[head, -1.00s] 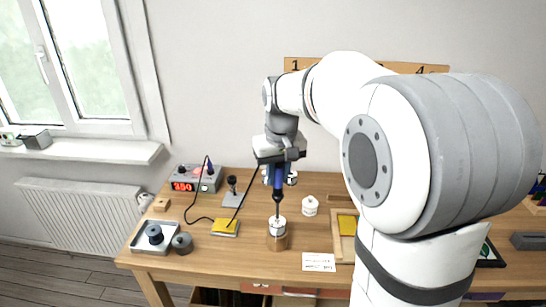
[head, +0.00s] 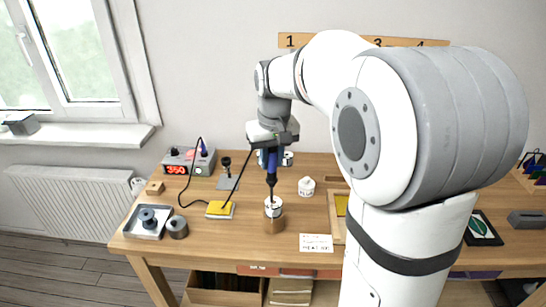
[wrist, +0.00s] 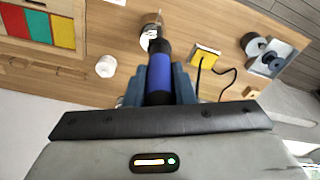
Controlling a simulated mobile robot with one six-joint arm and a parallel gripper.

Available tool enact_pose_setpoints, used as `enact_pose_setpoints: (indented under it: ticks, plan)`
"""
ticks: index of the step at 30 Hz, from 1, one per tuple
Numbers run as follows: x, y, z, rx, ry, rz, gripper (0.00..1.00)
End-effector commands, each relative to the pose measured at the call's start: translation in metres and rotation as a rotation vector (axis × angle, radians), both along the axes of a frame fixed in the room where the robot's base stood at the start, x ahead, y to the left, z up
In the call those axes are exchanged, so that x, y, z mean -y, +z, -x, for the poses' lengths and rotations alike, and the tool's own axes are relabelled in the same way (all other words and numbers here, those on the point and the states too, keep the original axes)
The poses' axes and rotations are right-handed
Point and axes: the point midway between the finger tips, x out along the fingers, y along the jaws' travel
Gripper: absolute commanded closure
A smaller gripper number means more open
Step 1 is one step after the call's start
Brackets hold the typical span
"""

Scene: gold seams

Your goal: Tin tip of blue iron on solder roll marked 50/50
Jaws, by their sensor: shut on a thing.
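My gripper (head: 272,140) is shut on the blue iron (head: 271,162), which points nearly straight down. The blue handle also shows between my fingers in the wrist view (wrist: 160,75). The iron's dark tip is at the top of a white solder roll (head: 273,207) on a copper-coloured round base (head: 274,225); I cannot tell whether it touches. The roll's marking is too small to read. Another white roll (head: 306,186) stands to the right, and it also shows in the wrist view (wrist: 106,66). A further white roll (head: 288,158) is partly hidden behind the iron.
A tray (head: 136,229) stands at the table's left end. A white card (head: 316,243) lies at the front.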

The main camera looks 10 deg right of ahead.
Motion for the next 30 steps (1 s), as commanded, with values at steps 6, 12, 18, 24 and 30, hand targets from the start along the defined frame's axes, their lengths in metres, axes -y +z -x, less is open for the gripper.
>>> enact_pose_setpoints:
  ticks: [6, 12, 18, 24, 30]
  plan:
    - [0.0, -0.001, 0.0, 0.0, -0.001, 0.0, 1.0]
    - [0.0, -0.011, 0.0, 0.0, 0.0, 0.0, 1.0]
    - [0.0, -0.027, 0.001, 0.0, 0.0, 0.0, 1.0]
    - [0.0, -0.033, 0.001, 0.001, 0.0, 0.0, 1.0]
    - [0.001, -0.033, 0.002, 0.0, -0.001, 0.0, 1.0]
